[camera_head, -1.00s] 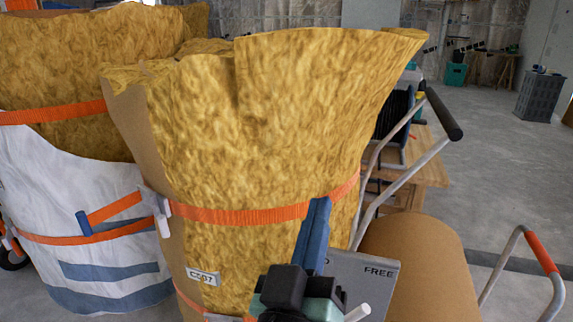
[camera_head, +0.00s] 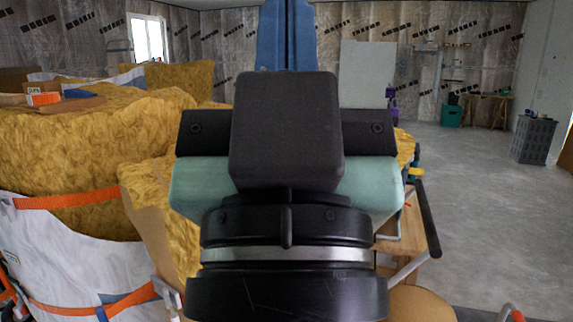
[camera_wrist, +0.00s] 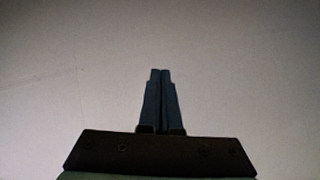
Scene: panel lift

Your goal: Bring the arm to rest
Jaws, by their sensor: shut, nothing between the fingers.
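My gripper (camera_head: 287,25) rises in the middle of the head view, close to the camera, with its two blue fingers pointing up past the top edge. The fingers lie together with nothing between them. In the wrist view the fingers (camera_wrist: 161,75) also meet, in front of a plain pale surface (camera_wrist: 70,60), and hold nothing. The black wrist and pale green housing hide much of the yellow insulation roll behind them.
Yellow insulation rolls (camera_head: 75,150) with orange straps stand at the left, one in a white wrap (camera_head: 45,255). A cart handle (camera_head: 427,220) is at the right, near a wooden bench (camera_head: 412,238). A grey crate (camera_head: 532,139) stands far right. The floor (camera_head: 490,215) there is clear.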

